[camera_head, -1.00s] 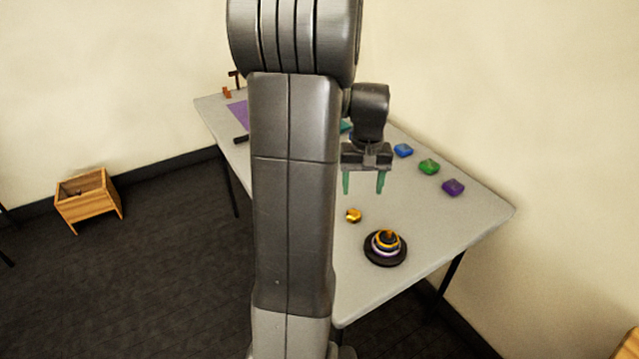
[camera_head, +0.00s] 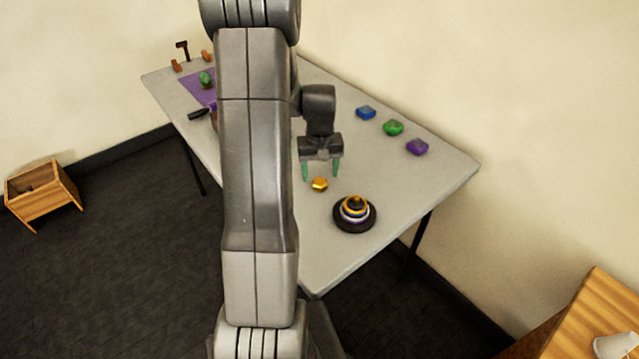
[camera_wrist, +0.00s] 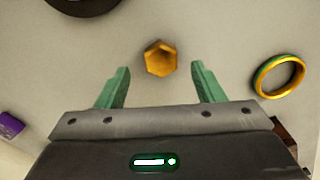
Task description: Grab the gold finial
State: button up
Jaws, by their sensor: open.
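The gold finial (camera_head: 320,184) is a small faceted piece on the grey table (camera_head: 400,200). In the wrist view the gold finial (camera_wrist: 160,58) shows as a hexagonal shape, between and just beyond the two green fingertips. My gripper (camera_head: 321,173) is open and empty above the table, close to the finial. In the wrist view my gripper (camera_wrist: 160,80) has its fingers spread on either side of the finial's line, apart from it.
A dark round base with stacked rings (camera_head: 354,214) stands right of the finial. Blue (camera_head: 366,112), green (camera_head: 393,128) and purple (camera_head: 417,147) pieces line the far edge. A gold-green ring (camera_wrist: 279,77) lies right of the finial in the wrist view.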

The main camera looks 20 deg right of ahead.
aim_at(320, 182)
jog(key=shift+f, duration=1.75)
jog(key=shift+a, duration=0.1)
jog(key=c, duration=1.1)
jog(key=shift+o, duration=0.2)
